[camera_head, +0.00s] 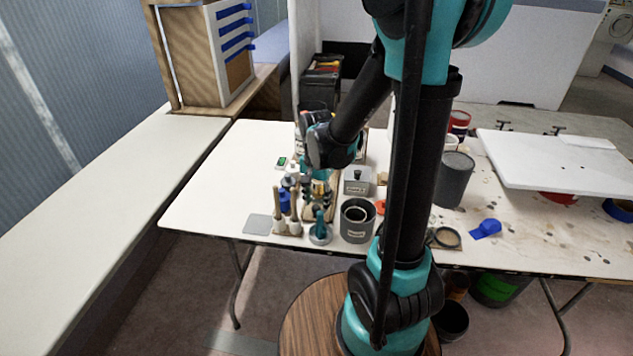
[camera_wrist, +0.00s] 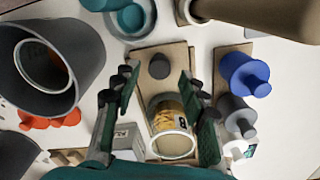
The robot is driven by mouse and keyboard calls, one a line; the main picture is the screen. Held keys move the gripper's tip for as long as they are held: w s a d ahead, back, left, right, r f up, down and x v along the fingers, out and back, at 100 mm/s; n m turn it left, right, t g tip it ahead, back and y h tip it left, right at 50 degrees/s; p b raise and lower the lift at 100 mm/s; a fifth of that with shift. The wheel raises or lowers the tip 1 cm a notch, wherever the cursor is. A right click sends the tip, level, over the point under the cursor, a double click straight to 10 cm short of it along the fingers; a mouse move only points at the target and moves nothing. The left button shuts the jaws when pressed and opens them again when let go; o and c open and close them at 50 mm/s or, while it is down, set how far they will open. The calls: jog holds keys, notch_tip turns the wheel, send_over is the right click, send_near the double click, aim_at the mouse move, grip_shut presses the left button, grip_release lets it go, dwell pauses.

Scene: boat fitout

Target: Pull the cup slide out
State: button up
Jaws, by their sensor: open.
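The cup slide (camera_wrist: 178,57) looks like a pale wooden board with a dark round knob (camera_wrist: 159,66) on it, in the middle of the wrist view. A cup (camera_wrist: 173,143) with a pale rim and yellowish side sits on the board nearer my wrist. My gripper (camera_wrist: 155,80) is open, one finger on each side of the board, with the knob near the gap between the fingertips. I cannot tell whether the fingers touch anything. In the head view my gripper (camera_head: 318,187) points down among the items at the table's front; the slide is mostly hidden there.
A dark grey pot (camera_head: 357,222) stands right of the gripper, and a blue-topped piece (camera_wrist: 245,75) is close by in the wrist view. Brushes (camera_head: 278,210) stand left of it. A grey-lidded box (camera_head: 357,180) is behind. The table's left part (camera_head: 215,180) is clear.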

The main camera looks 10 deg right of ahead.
notch_tip(320, 180, up, 10)
jog(key=shift+f, duration=0.2)
dwell(0.5)
